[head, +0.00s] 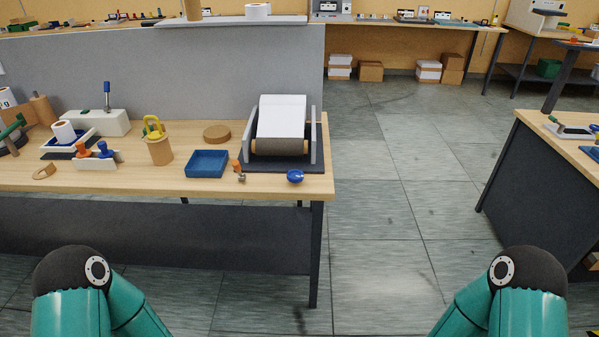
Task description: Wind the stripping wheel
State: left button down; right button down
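A machine (312,135) with grey side plates stands near the right end of the wooden workbench. A white web sheet (282,115) slopes down in it to a dark brown roller (279,146) at the front. A small round blue part (295,176) lies on the bench in front of the machine; I cannot tell whether it is joined to it. No part is clearly marked as the stripping wheel. Only teal links and dark joints of my two arms show at the bottom left and right. Both grippers are out of view.
On the wooden bench (130,183) are a blue tray (207,163), a brown disc (216,133), a small orange-topped tool (239,170) and a cup (159,150) with yellow-handled tools. A grey partition (200,70) stands behind. The floor (385,220) right of the bench is clear.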

aim_at(295, 176)
jog(key=i, duration=0.85)
jog(key=u, duration=0.1)
jog(key=k, duration=1.1)
jog(key=u, duration=0.6)
jog(key=i, duration=1.5)
jog(key=z, duration=0.3)
